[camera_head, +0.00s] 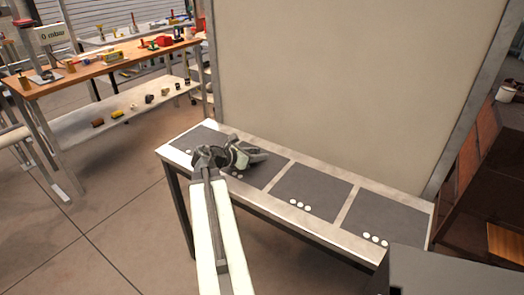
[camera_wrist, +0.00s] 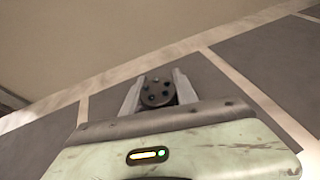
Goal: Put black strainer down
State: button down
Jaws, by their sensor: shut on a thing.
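The black strainer (camera_wrist: 158,92) is a dark round piece with several small holes in its face. In the wrist view it sits between the two grey fingers of my gripper (camera_wrist: 158,96), which are shut on it. The strainer cannot be made out clearly there. I cannot tell whether it touches the panel.
The bench has a middle panel (camera_head: 312,188) and a right panel (camera_head: 395,212), both bare with white dots at the front. A tall beige board (camera_head: 350,80) stands behind. A wooden table (camera_head: 105,62) with small items is at the back left. Open floor lies left.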

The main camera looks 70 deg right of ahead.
jog(key=shift+f, duration=0.2)
jog(key=c, duration=1)
grip_release()
jog(key=shift+r, duration=0.1)
jog(key=shift+o, duration=0.2)
jog(key=shift+r, duration=0.1)
jog(key=shift+w+a+r+p, duration=0.1)
jog(key=shift+a+r+p, duration=0.15)
jog(key=shift+p, duration=0.1)
jog(key=shift+g, duration=0.3)
jog(key=p+v, duration=0.1)
jog(key=v, duration=0.2)
jog(key=p+v, duration=0.1)
jog(key=v, duration=0.3)
jog(key=p+v, duration=0.2)
jog(key=v, duration=0.1)
jog(key=shift+w+d+r, duration=0.1)
jog(key=shift+w+r, duration=0.15)
jog(key=shift+w, duration=0.15)
jog(key=shift+w+a, duration=0.35)
jog(key=shift+w, duration=0.05)
